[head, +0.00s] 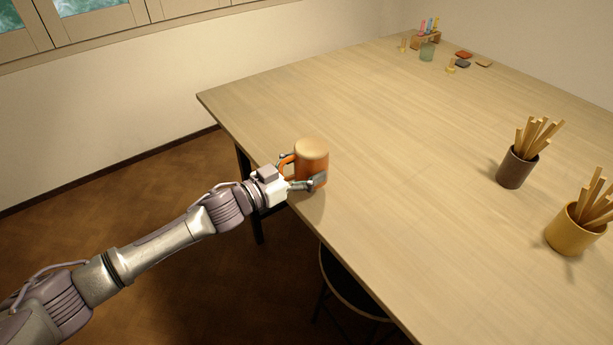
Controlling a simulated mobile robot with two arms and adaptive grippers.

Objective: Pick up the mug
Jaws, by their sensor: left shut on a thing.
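An orange-brown mug (313,160) with a paler top stands upright at the left edge of the wooden table (400,150). Its handle (287,160) points left, toward my arm. My left gripper (304,172) reaches in from the left at the mug, with one finger in front of the mug's lower part and the other near the handle. It is shut on the mug. I cannot tell whether the mug's base touches the table. The exact finger contact is partly hidden. My right gripper is not in view.
A brown cup (514,171) and a yellow cup (569,237), both holding wooden sticks, stand at the right. A small rack (426,41), a green glass (427,52) and small tiles (463,63) are at the far end. A dark stool (350,285) is below the near edge. The table's middle is clear.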

